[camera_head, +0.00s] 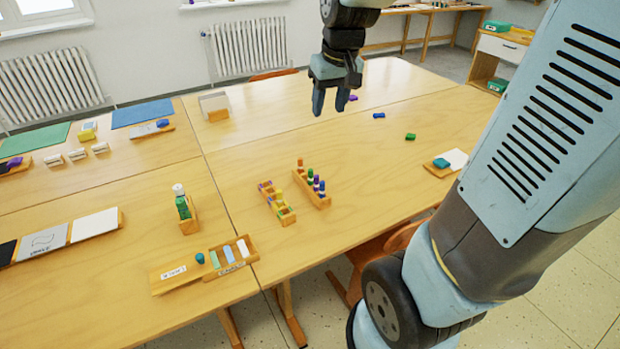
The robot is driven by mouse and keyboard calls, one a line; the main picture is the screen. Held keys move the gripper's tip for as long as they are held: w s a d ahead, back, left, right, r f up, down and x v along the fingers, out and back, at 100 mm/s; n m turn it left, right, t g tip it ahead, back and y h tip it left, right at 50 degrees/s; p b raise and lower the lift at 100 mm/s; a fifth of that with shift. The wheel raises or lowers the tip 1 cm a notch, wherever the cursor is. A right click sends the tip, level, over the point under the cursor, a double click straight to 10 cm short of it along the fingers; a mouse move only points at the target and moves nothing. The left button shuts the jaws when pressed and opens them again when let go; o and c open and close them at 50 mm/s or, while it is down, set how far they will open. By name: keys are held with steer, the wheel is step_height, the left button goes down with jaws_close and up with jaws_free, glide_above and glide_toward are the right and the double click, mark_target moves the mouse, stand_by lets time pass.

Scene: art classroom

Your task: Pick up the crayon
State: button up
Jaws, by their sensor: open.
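Several small coloured pieces that look like short crayons lie loose on the right part of the table: a purple piece (353,98), a blue piece (379,115) and a green piece (410,137). Which one is the task's crayon I cannot tell. My gripper (329,108) hangs above the far middle of the table with its fingers pointing down. It is open, with nothing visible between the fingers. The purple piece shows just right of the fingers and is partly hidden by them. The blue and green pieces lie farther right, apart from the gripper.
Wooden holders with coloured pegs (312,188) and yellow and purple pieces (276,204) stand mid-table. A chalk tray (205,264), a green bottle (182,205) and cards (97,227) are at left. A small tray (447,165) sits near the right edge.

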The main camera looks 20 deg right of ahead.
steer(key=w+f+g, duration=0.2)
steer(key=w+f, duration=0.6)
steer(key=n, duration=0.1)
glide_above(311, 173)
step_height(311, 173, down, 8)
steer(key=shift+g, duration=0.4)
steer(key=f, duration=0.9)
steer(key=shift+w+d, duration=0.15)
steer(key=shift+w, duration=0.1)
steer(key=shift+w+f, duration=0.15)
steer(key=shift+f, duration=1.2)
steer(key=shift+w+f, duration=0.1)
steer(key=shift+f, duration=1.2)
jaws_close()
